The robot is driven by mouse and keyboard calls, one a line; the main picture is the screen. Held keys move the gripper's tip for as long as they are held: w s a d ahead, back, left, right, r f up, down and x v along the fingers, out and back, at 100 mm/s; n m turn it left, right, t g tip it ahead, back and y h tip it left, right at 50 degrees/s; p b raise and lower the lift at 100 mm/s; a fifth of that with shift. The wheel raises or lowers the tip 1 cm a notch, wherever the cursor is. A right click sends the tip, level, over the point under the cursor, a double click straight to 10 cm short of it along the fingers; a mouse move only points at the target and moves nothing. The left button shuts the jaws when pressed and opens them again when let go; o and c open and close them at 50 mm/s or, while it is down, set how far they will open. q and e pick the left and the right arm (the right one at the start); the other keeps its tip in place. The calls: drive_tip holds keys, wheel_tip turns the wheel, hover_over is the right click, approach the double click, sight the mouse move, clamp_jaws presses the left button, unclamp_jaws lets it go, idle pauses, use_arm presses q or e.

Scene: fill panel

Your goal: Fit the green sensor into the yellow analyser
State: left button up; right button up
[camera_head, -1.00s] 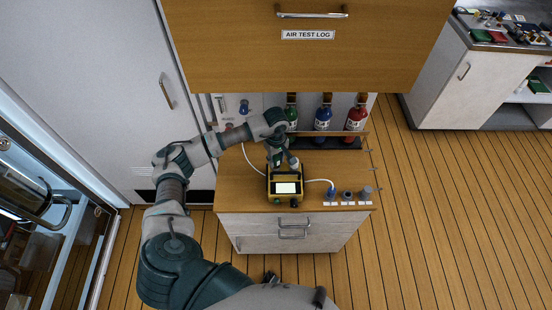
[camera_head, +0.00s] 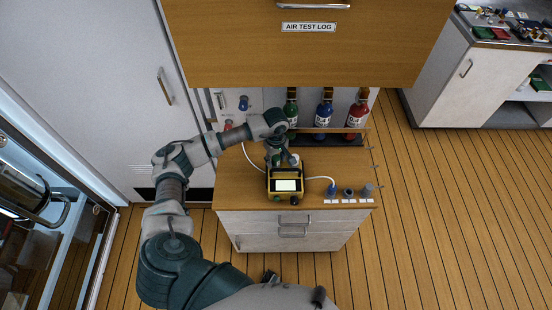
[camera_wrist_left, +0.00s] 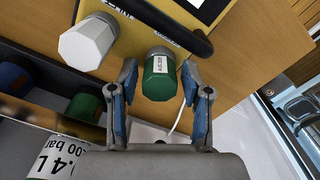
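The yellow analyser (camera_head: 285,182) stands on the wooden counter top with its pale screen facing up; its body (camera_wrist_left: 115,50) also shows in the left wrist view. The green sensor (camera_wrist_left: 160,75), a ribbed cylinder with a white label, sits at the analyser's far edge beside a white faceted cap (camera_wrist_left: 88,42). How deep it is seated cannot be seen. My left gripper (camera_wrist_left: 162,95) is open, one blue-padded finger on each side of the sensor, with visible gaps. In the head view the left gripper (camera_head: 280,155) is just behind the analyser. My right gripper is not in view.
Green (camera_head: 290,115), blue (camera_head: 323,117) and red (camera_head: 357,116) bottles stand in a rack behind. A wooden cabinet (camera_head: 310,60) overhangs the counter.

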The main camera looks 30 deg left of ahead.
sight(276, 158)
use_arm(q)
wheel_tip(276, 158, up, 7)
drive_tip(key=shift+w+r, duration=0.1)
drive_tip(key=shift+r, duration=0.1)
idle(0.5)
drive_tip(key=shift+f, duration=0.1)
idle(0.5)
